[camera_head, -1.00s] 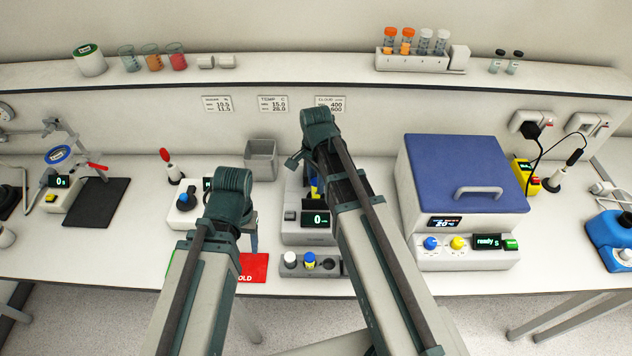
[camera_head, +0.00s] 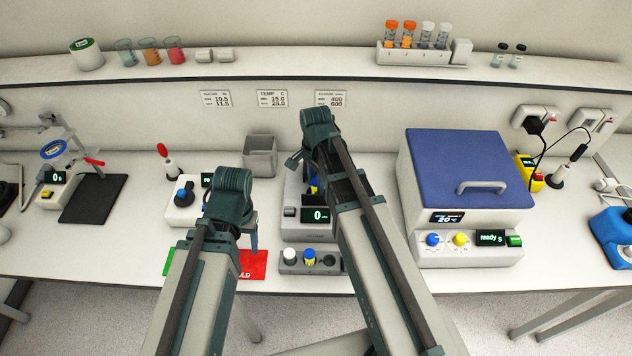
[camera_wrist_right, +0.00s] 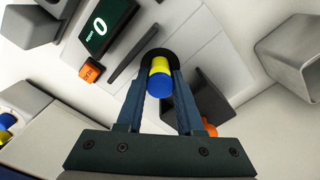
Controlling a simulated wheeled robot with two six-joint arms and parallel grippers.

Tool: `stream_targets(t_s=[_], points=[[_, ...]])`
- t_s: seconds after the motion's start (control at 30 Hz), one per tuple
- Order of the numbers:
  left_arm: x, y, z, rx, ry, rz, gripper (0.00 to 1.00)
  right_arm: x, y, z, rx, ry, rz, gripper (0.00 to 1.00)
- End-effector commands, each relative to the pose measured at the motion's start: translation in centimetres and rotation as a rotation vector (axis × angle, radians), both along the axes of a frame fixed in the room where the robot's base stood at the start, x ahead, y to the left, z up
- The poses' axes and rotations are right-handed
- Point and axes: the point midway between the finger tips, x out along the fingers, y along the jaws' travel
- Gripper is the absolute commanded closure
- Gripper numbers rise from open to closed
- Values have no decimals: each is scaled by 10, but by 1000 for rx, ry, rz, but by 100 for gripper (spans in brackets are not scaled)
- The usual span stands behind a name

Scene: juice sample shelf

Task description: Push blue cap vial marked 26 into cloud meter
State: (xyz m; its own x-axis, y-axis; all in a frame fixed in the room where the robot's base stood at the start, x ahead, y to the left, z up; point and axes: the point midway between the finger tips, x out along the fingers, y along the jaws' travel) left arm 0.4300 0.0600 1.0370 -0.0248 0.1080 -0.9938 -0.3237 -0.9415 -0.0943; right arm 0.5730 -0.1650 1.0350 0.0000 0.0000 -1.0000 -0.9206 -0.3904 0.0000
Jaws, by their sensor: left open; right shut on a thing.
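The blue cap vial (camera_wrist_right: 160,82) has a blue end and a yellow band; no number is readable. My right gripper (camera_wrist_right: 163,72) is shut on it in the right wrist view. The vial's far end is at a dark round opening in the cloud meter; how deep it sits is hidden. The cloud meter (camera_head: 293,232) shows "0" on its display in the head view, and the display also appears in the right wrist view (camera_wrist_right: 108,22). My right arm partly covers the meter. My left gripper (camera_head: 254,236) is open, largely hidden behind its own wrist, above the red mat.
A small rack (camera_head: 290,268) before the meter holds a white cap vial and another blue cap vial, with a dark empty hole at right. A grey bin (camera_head: 260,158) stands behind left. A blue-lidded box (camera_head: 465,170) stands right. A red mat (camera_head: 255,266) lies left.

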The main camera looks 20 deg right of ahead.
Motion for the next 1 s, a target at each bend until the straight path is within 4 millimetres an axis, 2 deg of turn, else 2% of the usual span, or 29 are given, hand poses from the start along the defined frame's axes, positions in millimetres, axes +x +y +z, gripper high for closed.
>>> stream_targets(t_s=[0.57, 1.0], points=[[0, 0, -2, 0, 0, 0, 38, 0, 0, -2, 0, 0, 0, 100], [0, 0, -11, 0, 0, 0, 38, 0, 0, -11, 0, 0, 0, 100]])
